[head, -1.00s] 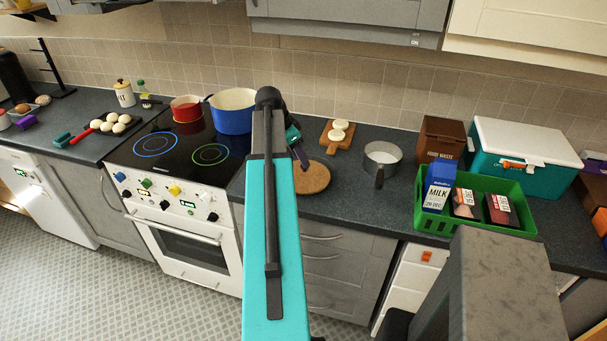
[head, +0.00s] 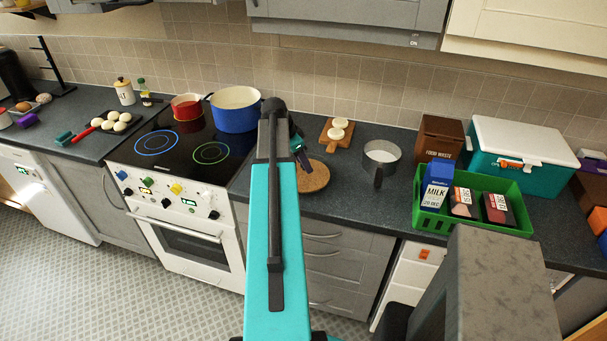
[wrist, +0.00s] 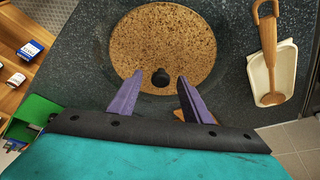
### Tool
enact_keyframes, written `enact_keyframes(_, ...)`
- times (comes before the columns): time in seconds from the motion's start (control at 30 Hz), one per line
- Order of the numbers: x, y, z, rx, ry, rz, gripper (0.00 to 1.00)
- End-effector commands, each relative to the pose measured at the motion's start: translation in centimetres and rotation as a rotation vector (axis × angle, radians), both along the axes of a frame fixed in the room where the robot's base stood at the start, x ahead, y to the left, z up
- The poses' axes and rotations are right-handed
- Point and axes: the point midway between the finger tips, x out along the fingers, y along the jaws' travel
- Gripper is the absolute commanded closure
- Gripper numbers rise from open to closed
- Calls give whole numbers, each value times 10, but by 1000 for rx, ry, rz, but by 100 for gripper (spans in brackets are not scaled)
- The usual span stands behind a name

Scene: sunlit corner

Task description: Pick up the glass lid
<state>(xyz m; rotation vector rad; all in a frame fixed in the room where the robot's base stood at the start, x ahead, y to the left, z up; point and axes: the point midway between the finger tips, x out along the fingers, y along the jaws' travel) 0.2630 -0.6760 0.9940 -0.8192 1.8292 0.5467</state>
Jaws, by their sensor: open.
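The glass lid (wrist: 161,79) shows in the wrist view as a clear disc with a black knob, over a round cork mat (wrist: 190,48). A faint dark ring around the cork looks like its rim. My gripper (wrist: 160,76) is open, with its purple fingers pointing at the lid. The knob appears between the two fingertips, with a gap on each side; I cannot tell how far the tips are above the glass. In the head view the cork mat (head: 318,181) is partly hidden by my arm, and the lid's glass cannot be made out.
A blue pot (head: 235,112) and a red pot (head: 187,107) stand on the hob left of the mat. A wooden board (head: 336,134) is behind it and a metal pan (head: 381,158) to its right. A green crate (head: 430,217) with cartons stands further right.

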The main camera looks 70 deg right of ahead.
Motion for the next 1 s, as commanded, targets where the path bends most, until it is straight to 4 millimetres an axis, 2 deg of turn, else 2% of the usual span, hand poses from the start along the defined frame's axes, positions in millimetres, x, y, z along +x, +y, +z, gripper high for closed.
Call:
enact_keyframes(0.13,0,0,0,0,0,0,57)
enact_keyframes(0.4,0,0,0,0,0,0,100)
enact_keyframes(1.0,1,0,6,-1,0,0,100)
